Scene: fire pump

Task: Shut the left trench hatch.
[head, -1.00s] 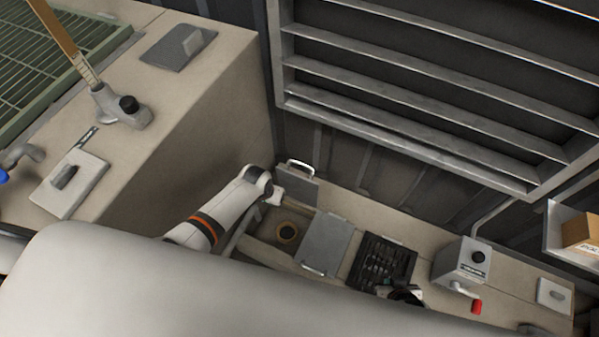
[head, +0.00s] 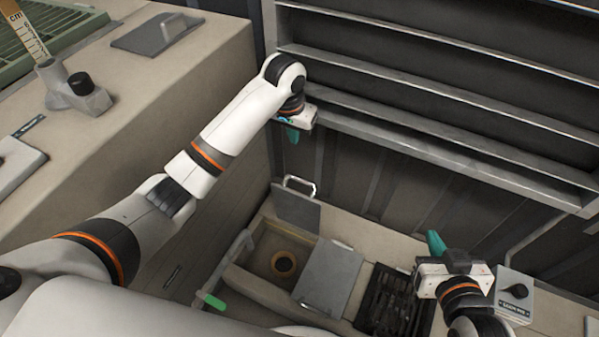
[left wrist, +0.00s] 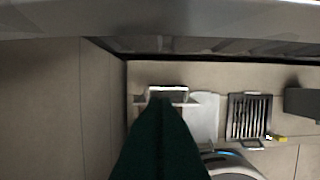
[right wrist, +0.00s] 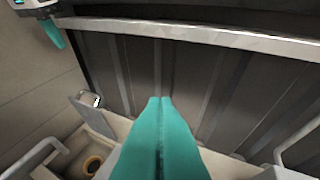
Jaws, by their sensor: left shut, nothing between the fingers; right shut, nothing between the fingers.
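The left trench hatch (head: 297,208) is a grey plate with a pale loop handle. It stands raised at the back of an open trench bay (head: 262,245), with a round brown fitting (head: 284,264) inside. The hatch also shows in the right wrist view (right wrist: 90,104). A second grey plate (head: 330,275) lies flat to the right. My left gripper (head: 293,136), shut and empty, hangs above the raised hatch, apart from it. In the left wrist view its fingers (left wrist: 160,105) hide part of the scene. My right gripper (head: 436,243) is shut and empty above the dark grate.
A dark slotted grate (head: 390,305) lies right of the flat plate. A grey box with a black knob (head: 514,291) stands beyond it.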

